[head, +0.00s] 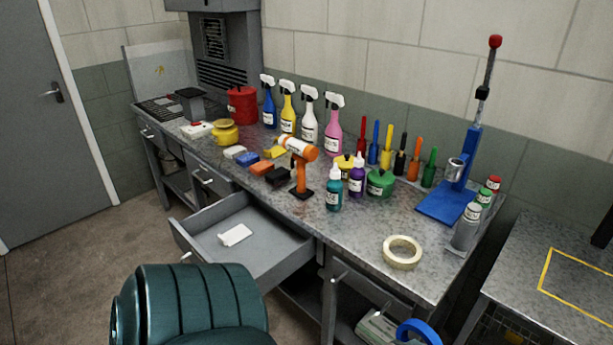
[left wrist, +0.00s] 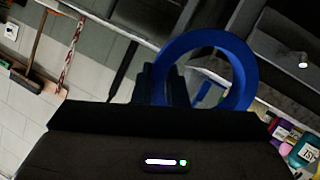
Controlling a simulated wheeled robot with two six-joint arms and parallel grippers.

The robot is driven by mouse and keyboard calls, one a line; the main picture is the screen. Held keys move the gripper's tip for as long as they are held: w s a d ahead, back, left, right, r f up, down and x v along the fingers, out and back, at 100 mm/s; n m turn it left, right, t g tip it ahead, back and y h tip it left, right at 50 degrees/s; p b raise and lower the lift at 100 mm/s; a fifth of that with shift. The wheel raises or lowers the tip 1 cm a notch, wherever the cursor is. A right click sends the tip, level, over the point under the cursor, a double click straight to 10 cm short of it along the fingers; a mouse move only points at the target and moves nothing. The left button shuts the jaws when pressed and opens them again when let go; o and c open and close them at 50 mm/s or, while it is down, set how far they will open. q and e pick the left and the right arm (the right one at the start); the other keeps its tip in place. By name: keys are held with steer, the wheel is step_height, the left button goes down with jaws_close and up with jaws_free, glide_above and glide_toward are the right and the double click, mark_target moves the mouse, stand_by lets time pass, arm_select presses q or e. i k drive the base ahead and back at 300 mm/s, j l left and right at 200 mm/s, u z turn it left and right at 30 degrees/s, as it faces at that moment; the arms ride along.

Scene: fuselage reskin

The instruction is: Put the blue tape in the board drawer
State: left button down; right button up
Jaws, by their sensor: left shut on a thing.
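The blue tape (head: 420,330) is a blue ring, partly cut off at the bottom edge of the head view, in front of the workbench's right end. It also shows in the left wrist view (left wrist: 247,75), where my left gripper (left wrist: 168,85) is shut on one side of the ring and holds it up. My right gripper is not in view.
A lower compartment (head: 375,328) at the right holds pale items. A second table (head: 565,265) stands at right.

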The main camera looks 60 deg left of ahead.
mark_target(252, 262)
steer(key=k+j+z, duration=0.45)
steer(key=j, duration=0.35)
steer(key=k+j+z, duration=0.5)
steer(key=k+j, duration=0.3)
steer(key=k, duration=0.15)
steer(key=k+j, duration=0.35)
steer(key=k+j+z, duration=0.1)
steer(key=k+j, duration=0.2)
steer(key=k, duration=0.25)
steer(key=k+j, duration=0.3)
steer(key=k, duration=0.15)
